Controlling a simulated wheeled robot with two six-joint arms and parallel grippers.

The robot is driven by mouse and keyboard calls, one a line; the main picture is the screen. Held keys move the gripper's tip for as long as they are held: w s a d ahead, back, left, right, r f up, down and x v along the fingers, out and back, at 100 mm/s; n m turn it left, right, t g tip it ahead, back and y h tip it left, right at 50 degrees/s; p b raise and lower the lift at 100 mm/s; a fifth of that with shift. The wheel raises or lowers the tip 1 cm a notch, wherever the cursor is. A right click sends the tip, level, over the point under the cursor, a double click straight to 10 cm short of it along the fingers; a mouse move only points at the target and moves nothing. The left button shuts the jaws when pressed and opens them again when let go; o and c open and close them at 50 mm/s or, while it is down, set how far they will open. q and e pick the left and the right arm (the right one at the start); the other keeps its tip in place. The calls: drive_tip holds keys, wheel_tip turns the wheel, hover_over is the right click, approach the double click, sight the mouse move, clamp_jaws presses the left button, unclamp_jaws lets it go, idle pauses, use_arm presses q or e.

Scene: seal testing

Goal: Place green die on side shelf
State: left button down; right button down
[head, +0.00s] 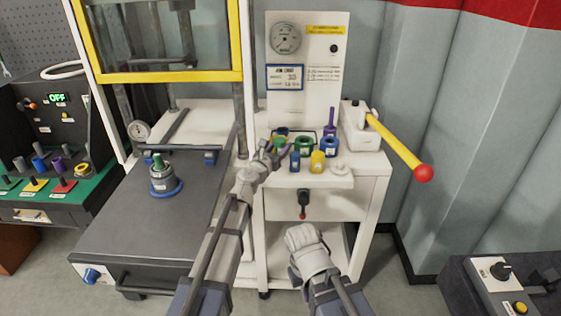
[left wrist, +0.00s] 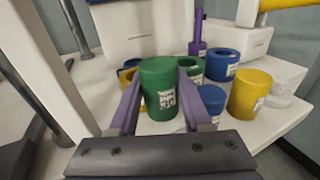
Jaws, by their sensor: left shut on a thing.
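The green die (left wrist: 158,90) is a green cylinder with a white label, upright between the purple fingers of my left gripper (left wrist: 155,98), which is shut on it. In the head view my left gripper (head: 273,149) is at the left end of the white side shelf (head: 325,181); the die there is small and mostly hidden by the fingers. The die stands in front of a green ring-shaped die (left wrist: 191,68). I cannot tell whether its base touches the shelf. My right gripper (head: 305,243) is low in front of the cart; its fingers are not clear.
Blue (head: 295,161) and yellow (head: 318,161) dies stand close to the right of the held die. A purple die with a rod (head: 330,125) stands behind. A press with a yellow lever (head: 395,142) stands at the right. A grey-green die (head: 160,176) sits on the left machine.

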use_arm(q)
drive_tip(key=shift+f+b, duration=1.8)
drive_tip(key=shift+b, duration=0.05)
drive_tip(key=shift+f, duration=0.25)
drive_tip(key=c, duration=0.6)
unclamp_jaws()
drive_tip(key=shift+r, duration=0.1)
drive_tip(key=shift+r, duration=0.2)
drive_tip(key=v, duration=1.2)
drive_tip(key=shift+s+p, duration=0.1)
drive_tip(key=shift+p, duration=0.2)
